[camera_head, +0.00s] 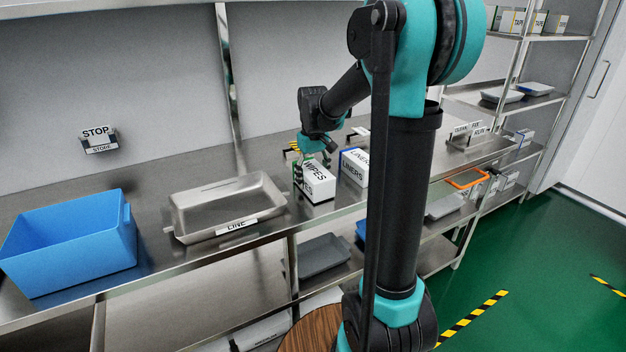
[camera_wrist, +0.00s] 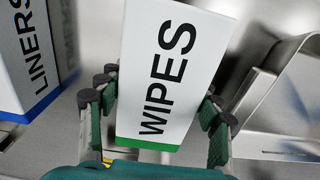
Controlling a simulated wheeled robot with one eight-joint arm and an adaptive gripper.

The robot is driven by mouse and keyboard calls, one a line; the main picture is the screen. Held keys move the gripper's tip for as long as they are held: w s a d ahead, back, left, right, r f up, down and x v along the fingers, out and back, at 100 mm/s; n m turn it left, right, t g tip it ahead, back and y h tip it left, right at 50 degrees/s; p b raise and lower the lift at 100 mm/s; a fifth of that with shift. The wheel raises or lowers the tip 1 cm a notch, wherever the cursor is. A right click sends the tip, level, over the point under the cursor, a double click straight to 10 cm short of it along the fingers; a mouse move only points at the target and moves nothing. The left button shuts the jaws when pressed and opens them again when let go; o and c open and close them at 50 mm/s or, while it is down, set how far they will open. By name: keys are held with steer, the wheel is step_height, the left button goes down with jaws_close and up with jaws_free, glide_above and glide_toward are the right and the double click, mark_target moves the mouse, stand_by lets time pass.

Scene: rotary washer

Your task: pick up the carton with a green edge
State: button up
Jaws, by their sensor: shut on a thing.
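The carton with a green edge (camera_wrist: 172,70) is white and marked WIPES. In the wrist view it fills the middle, its green edge toward my gripper. In the head view the carton (camera_head: 319,182) is at the steel bench, near its front edge. My gripper (camera_wrist: 158,112) has a finger on each side of the carton and is shut on it. In the head view my gripper (camera_head: 312,165) reaches it from behind and above. I cannot tell whether the carton touches the bench.
A white LINERS carton (camera_head: 354,166) with a blue edge stands just right of the held carton; it also shows at left in the wrist view (camera_wrist: 30,60). A steel tray (camera_head: 190,237) and a blue bin (camera_head: 70,275) are to the left on the bench. Shelves (camera_head: 535,97) stand at right.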

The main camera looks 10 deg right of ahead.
mark_target(313, 169)
step_height(313, 169, up, 20)
steer(key=shift+f, duration=0.25)
